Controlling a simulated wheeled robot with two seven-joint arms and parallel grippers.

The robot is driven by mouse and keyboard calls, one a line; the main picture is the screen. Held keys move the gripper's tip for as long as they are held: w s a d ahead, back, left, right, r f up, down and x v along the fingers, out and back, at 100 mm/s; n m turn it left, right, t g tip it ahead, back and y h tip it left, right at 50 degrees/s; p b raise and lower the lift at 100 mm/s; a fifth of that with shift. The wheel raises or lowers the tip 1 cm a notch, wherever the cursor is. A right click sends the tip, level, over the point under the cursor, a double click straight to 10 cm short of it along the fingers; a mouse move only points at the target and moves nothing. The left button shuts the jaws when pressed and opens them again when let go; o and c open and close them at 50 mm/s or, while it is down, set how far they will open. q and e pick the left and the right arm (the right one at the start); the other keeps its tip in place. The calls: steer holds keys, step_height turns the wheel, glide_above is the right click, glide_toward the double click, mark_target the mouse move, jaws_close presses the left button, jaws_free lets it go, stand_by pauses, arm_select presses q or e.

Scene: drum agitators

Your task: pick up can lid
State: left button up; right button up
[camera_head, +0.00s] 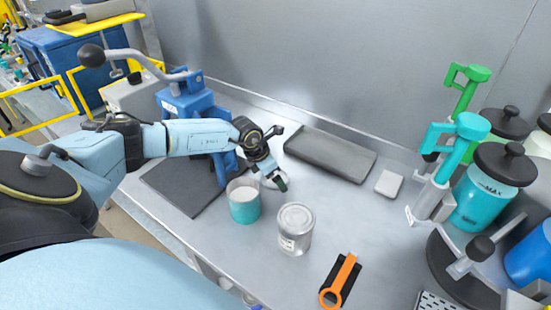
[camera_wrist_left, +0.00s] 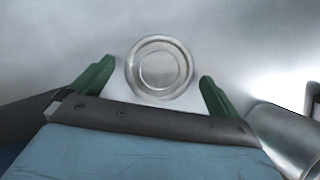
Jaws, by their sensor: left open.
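The can lid (camera_wrist_left: 159,67) is a round silver disc with raised rings, flat on the grey bench in the left wrist view. It lies between and slightly beyond the two green fingertips of my left gripper (camera_wrist_left: 153,86). The gripper is open, with a gap to the lid on each side. In the head view my left gripper (camera_head: 276,181) points down at the bench behind the cans and hides most of the lid. An open can with teal paint on it (camera_head: 244,207) stands just in front of the gripper. My right gripper is out of view.
A closed metal can (camera_head: 295,231) stands right of the open can.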

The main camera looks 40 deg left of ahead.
arm_select(q)
steer(key=shift+w+f, duration=0.1)
steer(key=shift+f, duration=0.25)
steer(key=c, duration=0.9)
steer(key=shift+r, duration=0.15)
